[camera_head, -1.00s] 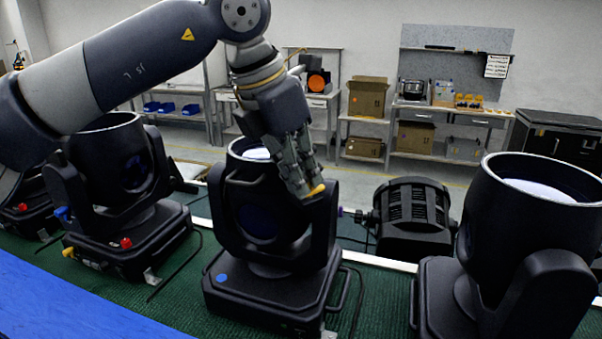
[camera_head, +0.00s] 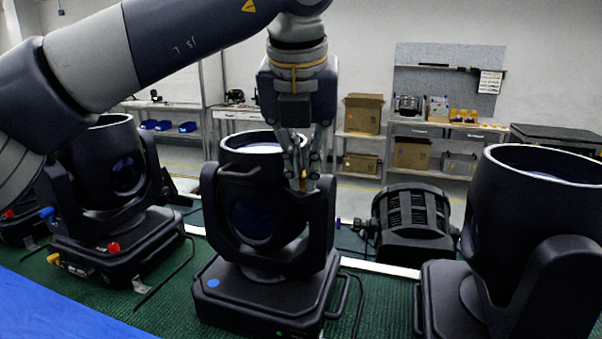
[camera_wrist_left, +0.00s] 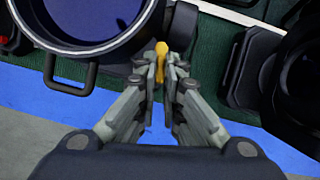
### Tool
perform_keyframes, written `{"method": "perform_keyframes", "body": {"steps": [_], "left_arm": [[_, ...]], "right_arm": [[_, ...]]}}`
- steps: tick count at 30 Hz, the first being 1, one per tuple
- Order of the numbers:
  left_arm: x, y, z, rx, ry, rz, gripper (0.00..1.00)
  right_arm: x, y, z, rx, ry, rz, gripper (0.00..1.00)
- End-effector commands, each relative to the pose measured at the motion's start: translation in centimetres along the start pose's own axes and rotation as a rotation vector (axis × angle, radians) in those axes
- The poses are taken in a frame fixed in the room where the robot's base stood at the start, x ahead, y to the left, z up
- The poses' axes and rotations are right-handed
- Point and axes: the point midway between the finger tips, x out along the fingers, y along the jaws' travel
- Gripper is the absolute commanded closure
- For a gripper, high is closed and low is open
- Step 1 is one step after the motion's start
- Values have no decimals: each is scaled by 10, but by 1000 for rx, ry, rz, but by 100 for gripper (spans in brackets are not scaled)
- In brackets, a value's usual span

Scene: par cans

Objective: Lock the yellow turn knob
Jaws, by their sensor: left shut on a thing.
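The yellow turn knob (camera_head: 303,180) sits on the right side of the middle black par can (camera_head: 262,205), by the yoke arm. My left gripper (camera_head: 303,184) comes down on it from above and is shut on it. In the left wrist view the yellow knob (camera_wrist_left: 161,62) shows between the two fingertips (camera_wrist_left: 163,78), its far end sticking out past them. The lens of the par can (camera_wrist_left: 90,20) is at the upper left there. My right gripper is not in view.
Another par can (camera_head: 113,190) stands at the left, and a large one (camera_head: 535,240) at the right. A black ribbed fixture (camera_head: 412,222) lies behind, between them. They stand on green matting (camera_head: 365,310). Shelves with cardboard boxes (camera_head: 362,114) are along the back wall.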

Motion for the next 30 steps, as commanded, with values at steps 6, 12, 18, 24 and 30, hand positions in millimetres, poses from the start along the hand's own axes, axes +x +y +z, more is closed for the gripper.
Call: {"method": "perform_keyframes", "body": {"steps": [6, 12, 18, 24, 30], "left_arm": [[-1, -4, 1, -189, -4, 79, 100], [-1, -6, 2, -361, -3, 149, 100], [-1, -8, 3, -512, -2, 211, 100], [-1, -9, 4, -624, -2, 257, 100], [0, -10, 5, -691, -3, 283, 100]], "right_arm": [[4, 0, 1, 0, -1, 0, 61], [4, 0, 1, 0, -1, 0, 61], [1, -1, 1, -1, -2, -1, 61], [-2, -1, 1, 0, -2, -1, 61], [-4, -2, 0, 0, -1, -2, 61]]}}
